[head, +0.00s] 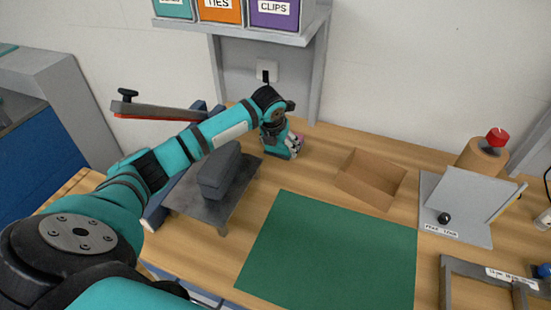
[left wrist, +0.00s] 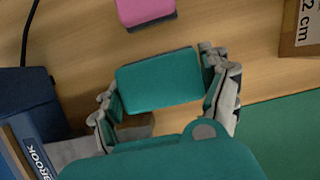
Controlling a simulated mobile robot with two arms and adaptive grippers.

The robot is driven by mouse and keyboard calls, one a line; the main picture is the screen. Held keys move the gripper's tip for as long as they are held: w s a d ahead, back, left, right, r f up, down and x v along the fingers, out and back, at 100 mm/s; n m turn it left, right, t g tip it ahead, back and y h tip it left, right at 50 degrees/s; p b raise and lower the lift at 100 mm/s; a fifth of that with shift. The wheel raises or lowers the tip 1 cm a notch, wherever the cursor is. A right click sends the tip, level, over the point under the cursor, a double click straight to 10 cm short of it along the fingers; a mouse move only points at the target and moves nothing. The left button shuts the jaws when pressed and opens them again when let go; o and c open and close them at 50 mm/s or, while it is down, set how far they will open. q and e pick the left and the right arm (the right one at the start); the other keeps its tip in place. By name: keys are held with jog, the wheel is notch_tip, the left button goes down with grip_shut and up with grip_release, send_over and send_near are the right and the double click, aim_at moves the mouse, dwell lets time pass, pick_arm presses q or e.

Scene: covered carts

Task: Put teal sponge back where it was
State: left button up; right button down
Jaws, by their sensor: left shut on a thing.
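The teal sponge (left wrist: 158,80) is a block with a dark underside, between the fingers of my left gripper (left wrist: 158,76) in the left wrist view. The gripper is shut on it. In the head view my left gripper (head: 283,147) is over the back of the wooden table, below the shelf; the sponge is hard to tell from the teal gripper there. A pink sponge (left wrist: 146,10) lies just beyond the teal one, apart from it. It shows as a small pink patch (head: 300,137) beside the gripper in the head view. My right gripper is in neither view.
A green mat (head: 330,250) covers the table's front middle. An open cardboard box (head: 376,190) lies right of the gripper. A low grey stand (head: 232,207) bearing a dark grey block (head: 220,170) is to its left. A shelf (head: 240,32) with labelled bins overhangs the back.

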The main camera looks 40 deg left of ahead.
aim_at(280, 164)
pick_arm(q)
jog(key=shift+s+d+f, duration=0.1)
jog(key=shift+f, duration=1.2)
notch_tip(280, 164, down, 3)
jog(key=shift+f+p, duration=0.15)
jog(key=shift+p, duration=0.35)
jog(key=shift+f, duration=0.15)
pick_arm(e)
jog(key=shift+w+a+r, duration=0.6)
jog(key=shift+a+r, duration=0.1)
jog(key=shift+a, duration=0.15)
pick_arm(q)
jog(key=shift+f, duration=0.1)
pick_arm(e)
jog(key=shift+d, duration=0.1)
pick_arm(q)
jog(key=o, duration=1.1)
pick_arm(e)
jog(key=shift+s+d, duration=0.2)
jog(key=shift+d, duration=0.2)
